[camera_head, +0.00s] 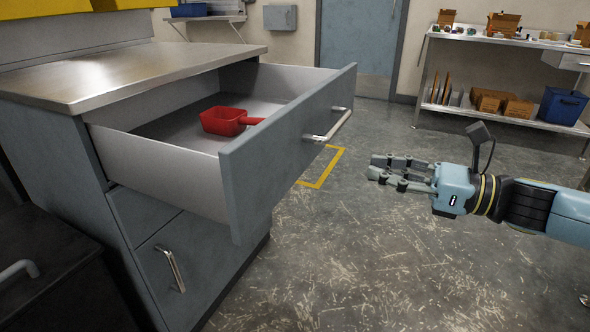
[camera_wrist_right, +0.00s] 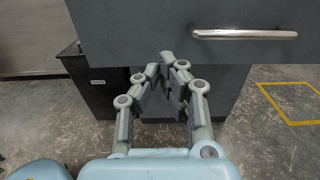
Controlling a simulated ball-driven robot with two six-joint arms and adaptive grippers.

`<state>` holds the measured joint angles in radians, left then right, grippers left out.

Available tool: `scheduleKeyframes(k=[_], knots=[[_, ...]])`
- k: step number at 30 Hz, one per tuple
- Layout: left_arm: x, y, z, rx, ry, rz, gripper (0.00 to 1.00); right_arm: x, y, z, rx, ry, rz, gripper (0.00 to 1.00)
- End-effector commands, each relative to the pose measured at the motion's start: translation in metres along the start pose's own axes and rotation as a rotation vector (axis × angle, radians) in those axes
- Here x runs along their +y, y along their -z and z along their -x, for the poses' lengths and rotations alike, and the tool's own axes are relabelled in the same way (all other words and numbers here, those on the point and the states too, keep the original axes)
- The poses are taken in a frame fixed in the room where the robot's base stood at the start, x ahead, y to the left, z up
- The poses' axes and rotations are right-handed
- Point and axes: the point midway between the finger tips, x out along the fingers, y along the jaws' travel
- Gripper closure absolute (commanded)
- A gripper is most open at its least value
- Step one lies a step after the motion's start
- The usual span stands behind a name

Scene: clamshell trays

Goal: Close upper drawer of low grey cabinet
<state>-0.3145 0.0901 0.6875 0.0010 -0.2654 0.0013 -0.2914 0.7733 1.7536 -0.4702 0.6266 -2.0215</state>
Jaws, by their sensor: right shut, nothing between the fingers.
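The low grey cabinet (camera_head: 215,265) stands at the left in the head view. Its upper drawer (camera_head: 285,145) is pulled far out, with a red scoop (camera_head: 222,121) lying inside. A silver bar handle (camera_head: 330,128) is on the drawer front; it also shows in the right wrist view (camera_wrist_right: 245,34). My right gripper (camera_head: 376,167) is shut and empty, to the right of the drawer front and apart from it in the head view. In the right wrist view its fingertips (camera_wrist_right: 167,58) appear near the drawer front's lower edge, left of the handle. My left gripper is not in view.
Below the drawer is a closed lower front with a handle (camera_head: 170,269). A dark unit (camera_head: 60,275) stands at the left. A shelf (camera_head: 505,112) with boxes and a blue bin (camera_head: 563,106) is at the back right. The floor (camera_head: 370,260) between is clear.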

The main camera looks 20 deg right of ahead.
Motion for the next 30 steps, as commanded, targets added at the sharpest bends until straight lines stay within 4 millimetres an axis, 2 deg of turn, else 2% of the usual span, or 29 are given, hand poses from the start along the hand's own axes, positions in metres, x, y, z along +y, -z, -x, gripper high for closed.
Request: scheduleKeyframes(k=[5,13,21,25,30], knots=[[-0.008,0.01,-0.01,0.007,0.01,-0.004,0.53,0.0,0.003,-0.015,-0.003,0.0,-0.001,1.0],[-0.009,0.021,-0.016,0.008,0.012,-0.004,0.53,-0.001,0.0,-0.065,-0.008,0.005,-0.003,1.0],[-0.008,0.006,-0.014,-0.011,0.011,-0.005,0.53,-0.001,-0.001,-0.116,-0.007,0.005,-0.006,1.0],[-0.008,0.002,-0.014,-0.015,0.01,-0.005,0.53,-0.001,0.0,-0.131,-0.004,0.005,-0.007,1.0],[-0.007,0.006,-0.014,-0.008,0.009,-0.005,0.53,-0.001,0.001,-0.139,-0.001,0.003,-0.005,1.0]])
